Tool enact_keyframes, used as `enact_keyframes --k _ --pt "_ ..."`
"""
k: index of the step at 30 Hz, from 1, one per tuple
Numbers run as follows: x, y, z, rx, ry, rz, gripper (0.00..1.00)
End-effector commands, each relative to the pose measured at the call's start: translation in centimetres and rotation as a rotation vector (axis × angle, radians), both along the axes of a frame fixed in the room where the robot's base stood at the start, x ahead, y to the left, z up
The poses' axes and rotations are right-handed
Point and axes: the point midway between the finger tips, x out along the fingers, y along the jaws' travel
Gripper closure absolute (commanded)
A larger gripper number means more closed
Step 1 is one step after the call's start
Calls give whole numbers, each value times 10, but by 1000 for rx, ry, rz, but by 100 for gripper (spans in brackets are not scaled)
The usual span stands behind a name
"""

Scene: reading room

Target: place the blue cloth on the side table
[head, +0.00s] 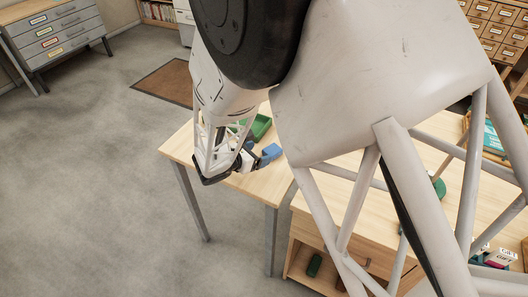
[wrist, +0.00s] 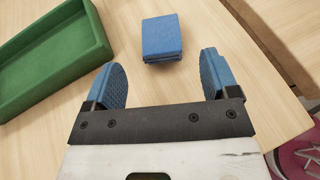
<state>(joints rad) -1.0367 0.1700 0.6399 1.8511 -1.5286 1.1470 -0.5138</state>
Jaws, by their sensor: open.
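The blue cloth (wrist: 162,38) is a small folded square lying flat on a light wooden table top (wrist: 200,15), ahead of my gripper in the wrist view. My gripper (wrist: 162,68) is open, with its two blue fingers apart and nothing between them. The cloth lies beyond the fingertips, roughly in line with the gap. In the head view, my gripper's end and a blue patch (head: 270,153) are over the small wooden table (head: 180,148); cloth and blue fingers are hard to tell apart there. My arm hides part of this table.
A green tray (wrist: 52,52) stands left of the cloth. A wooden unit (head: 370,220) with a lower shelf adjoins at the right, its top partly hidden by my arm. A grey drawer cabinet (head: 60,35) stands far left. The floor on the left is clear.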

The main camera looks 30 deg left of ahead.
Motion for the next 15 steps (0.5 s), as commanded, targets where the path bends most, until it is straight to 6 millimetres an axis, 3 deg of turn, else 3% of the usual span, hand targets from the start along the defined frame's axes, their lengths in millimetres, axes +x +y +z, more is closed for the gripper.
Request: enact_keyframes --k 6,15 --pt "-28 11 12 1 0 2 19" --pt "-49 19 21 0 1 1 19"
